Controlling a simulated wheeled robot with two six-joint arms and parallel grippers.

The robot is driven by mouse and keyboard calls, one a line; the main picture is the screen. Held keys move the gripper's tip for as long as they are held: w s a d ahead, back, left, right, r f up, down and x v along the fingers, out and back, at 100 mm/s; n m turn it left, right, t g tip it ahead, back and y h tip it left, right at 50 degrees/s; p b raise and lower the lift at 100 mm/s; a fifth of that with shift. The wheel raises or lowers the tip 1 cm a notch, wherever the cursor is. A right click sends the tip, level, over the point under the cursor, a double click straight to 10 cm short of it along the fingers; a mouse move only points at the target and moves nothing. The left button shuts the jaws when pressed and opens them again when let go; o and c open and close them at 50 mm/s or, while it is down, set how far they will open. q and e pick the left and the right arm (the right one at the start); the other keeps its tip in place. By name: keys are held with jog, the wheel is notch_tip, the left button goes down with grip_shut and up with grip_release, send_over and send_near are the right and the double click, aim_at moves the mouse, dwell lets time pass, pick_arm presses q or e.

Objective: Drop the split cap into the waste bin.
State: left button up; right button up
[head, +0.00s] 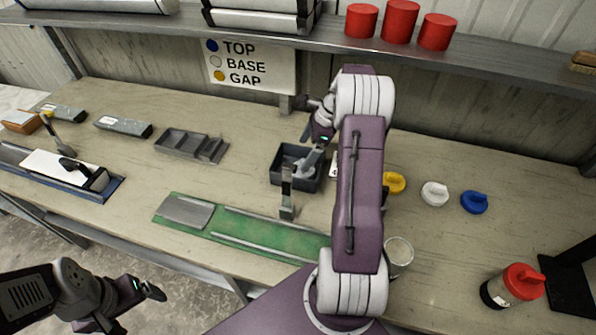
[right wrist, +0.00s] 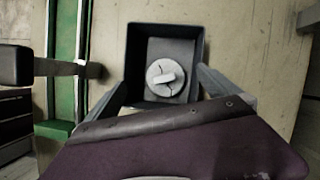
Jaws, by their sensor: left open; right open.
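The split cap (right wrist: 164,77) is a pale grey disc with a raised bar and dark cracks. In the right wrist view it lies inside the dark waste bin (right wrist: 135,32), over a lighter grey surface. The bin also shows in the head view (head: 282,178), where I cannot make out the cap. My right gripper (head: 310,164) is over the bin, open, its fingers apart on either side of the cap and not closed on it. My left gripper (head: 150,290) is open and empty, off the bench's front edge at lower left.
Yellow (head: 394,183), white (head: 434,194) and blue (head: 474,202) caps lie right of my right arm. A green rail (head: 240,228) and an upright post (head: 287,190) stand before the bin. A divided tray (head: 190,146) is left. A red-topped container (head: 513,287) stands front right.

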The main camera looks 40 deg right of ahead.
jog(key=v, duration=0.6)
jog(key=shift+r, duration=0.3)
pick_arm(q)
jog(key=shift+s, duration=0.1)
pick_arm(e)
jog(key=shift+s+d+f, duration=0.1)
jog(key=shift+s+d, duration=0.05)
